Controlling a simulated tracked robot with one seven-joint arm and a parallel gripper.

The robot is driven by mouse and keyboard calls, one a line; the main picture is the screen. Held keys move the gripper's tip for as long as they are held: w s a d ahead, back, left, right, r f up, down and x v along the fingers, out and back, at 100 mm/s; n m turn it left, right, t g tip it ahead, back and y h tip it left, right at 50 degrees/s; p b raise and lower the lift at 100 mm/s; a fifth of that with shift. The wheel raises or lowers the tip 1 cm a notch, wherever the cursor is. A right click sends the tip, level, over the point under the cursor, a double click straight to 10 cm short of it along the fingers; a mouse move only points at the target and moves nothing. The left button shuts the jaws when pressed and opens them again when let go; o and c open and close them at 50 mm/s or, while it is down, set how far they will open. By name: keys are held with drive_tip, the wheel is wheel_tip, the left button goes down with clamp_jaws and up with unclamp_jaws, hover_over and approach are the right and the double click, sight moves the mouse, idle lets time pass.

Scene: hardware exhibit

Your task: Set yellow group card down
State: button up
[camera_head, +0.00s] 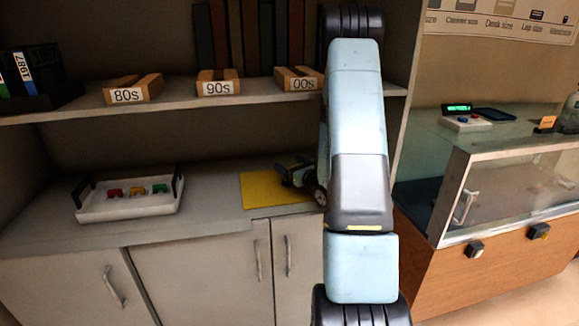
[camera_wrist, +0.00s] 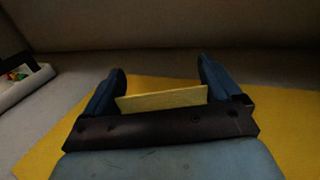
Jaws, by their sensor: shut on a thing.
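In the wrist view, the yellow card (camera_wrist: 161,100) is a thin, pale yellow piece that stands between the two dark blue fingers of my gripper (camera_wrist: 162,82). My gripper is shut on it, and the black palm bar hides its lower part. A flat yellow mat (camera_wrist: 279,118) lies beneath on the counter. In the head view, my gripper (camera_head: 290,168) is low over the mat (camera_head: 261,190), near the back of the counter. The card cannot be made out there. I cannot tell whether the card touches the mat.
A white tray (camera_head: 130,211) with black handles and red, yellow and green pieces stands on the counter (camera_head: 216,209) to the left. The shelf (camera_head: 190,103) above bears wooden holders labelled 80s (camera_head: 131,90), 90s (camera_head: 217,84) and 00s (camera_head: 298,79). A glass case (camera_head: 518,185) stands right.

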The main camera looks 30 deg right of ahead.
drive_tip(key=o, duration=0.7)
drive_tip(key=shift+f, duration=0.1)
drive_tip(key=shift+o, duration=0.2)
drive_tip(key=s, duration=0.3)
drive_tip(key=s+d, duration=0.1)
drive_tip(key=s, duration=0.7)
drive_tip(key=shift+s+d, duration=0.15)
drive_tip(key=shift+s, duration=0.1)
drive_tip(key=shift+s+r, duration=0.1)
drive_tip(key=shift+r, duration=0.1)
drive_tip(key=a+r+n+g+y, duration=0.4)
drive_tip(key=a+r+n+y, duration=0.45)
drive_tip(key=a, duration=0.55)
drive_tip(key=s+a+r+n+g+y, duration=0.3)
drive_tip(key=s+a+r+n+g, duration=0.2)
drive_tip(key=s+a+n+g, duration=0.55)
drive_tip(key=s+a+r+n+g+h, duration=0.2)
drive_tip(key=s+a+n+h, duration=0.1)
drive_tip(key=s+n+h, duration=0.5)
drive_tip(key=s+d+r+n+t+h, duration=0.4)
drive_tip(key=d+r+n+h, duration=0.1)
drive_tip(key=r+n, duration=0.2)
drive_tip(key=shift+s+d+n, duration=0.15)
drive_tip(key=shift+s+n, duration=0.2)
drive_tip(key=shift+n, duration=0.05)
